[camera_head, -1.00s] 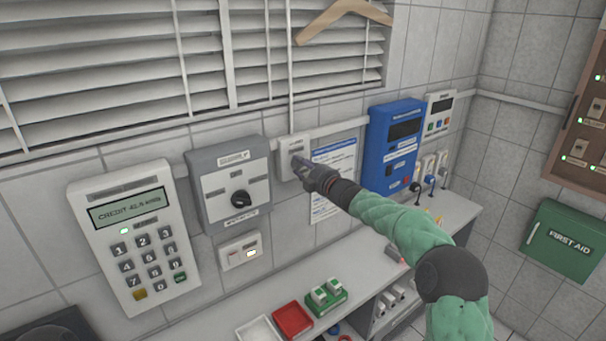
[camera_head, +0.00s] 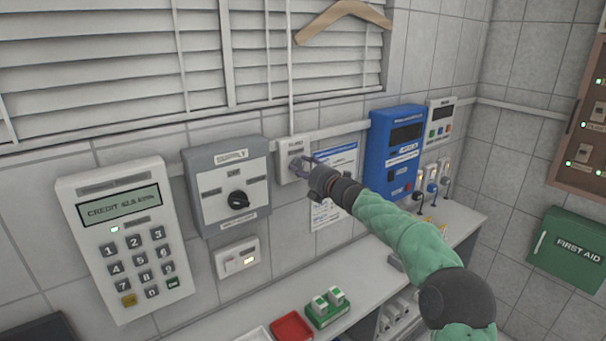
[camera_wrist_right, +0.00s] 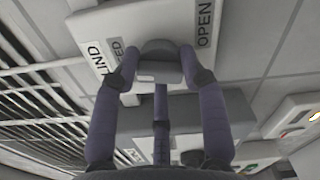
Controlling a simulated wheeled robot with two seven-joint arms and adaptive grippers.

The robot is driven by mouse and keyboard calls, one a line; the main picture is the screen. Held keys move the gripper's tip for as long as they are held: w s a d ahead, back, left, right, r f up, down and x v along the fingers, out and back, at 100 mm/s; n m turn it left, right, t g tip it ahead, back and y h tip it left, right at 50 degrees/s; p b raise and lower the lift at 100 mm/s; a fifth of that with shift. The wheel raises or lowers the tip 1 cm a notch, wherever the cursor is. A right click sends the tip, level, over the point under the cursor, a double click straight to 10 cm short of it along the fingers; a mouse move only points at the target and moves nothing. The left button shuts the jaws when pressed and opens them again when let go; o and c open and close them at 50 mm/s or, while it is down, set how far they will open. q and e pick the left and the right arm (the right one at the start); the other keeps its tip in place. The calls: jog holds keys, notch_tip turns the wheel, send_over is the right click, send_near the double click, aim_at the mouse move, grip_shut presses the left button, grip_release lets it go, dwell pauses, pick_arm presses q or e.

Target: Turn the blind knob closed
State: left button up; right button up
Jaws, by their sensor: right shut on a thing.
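The blind knob (camera_wrist_right: 158,62) is a dark grey knob on a small white wall box (camera_head: 290,150) below the window blind. In the right wrist view the box carries labels reading OPEN on the right and partly hidden words on the left. My right gripper (camera_head: 304,170) is at the box in the head view. In the right wrist view the right gripper (camera_wrist_right: 160,68) has its fingers closed on both sides of the knob. The gripper hides most of the knob in the head view. My left gripper is not in view.
The slatted blind (camera_head: 110,60) hangs above, with a hanger (camera_head: 343,18) on it. A grey box with a black dial (camera_head: 238,200) and a credit keypad (camera_head: 125,240) are to the left. A blue unit (camera_head: 395,150) is to the right. A counter (camera_head: 265,305) runs below.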

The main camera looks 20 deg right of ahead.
jog(key=shift+f+n+b, duration=0.15)
jog(key=shift+n+b, duration=0.5)
jog(key=shift+n, duration=0.85)
jog(key=shift+o, duration=0.2)
jog(key=o, duration=1.1)
jog(key=shift+s, duration=0.15)
jog(key=v, duration=1.1)
jog(key=shift+s, duration=0.35)
jog(key=shift+d, duration=0.1)
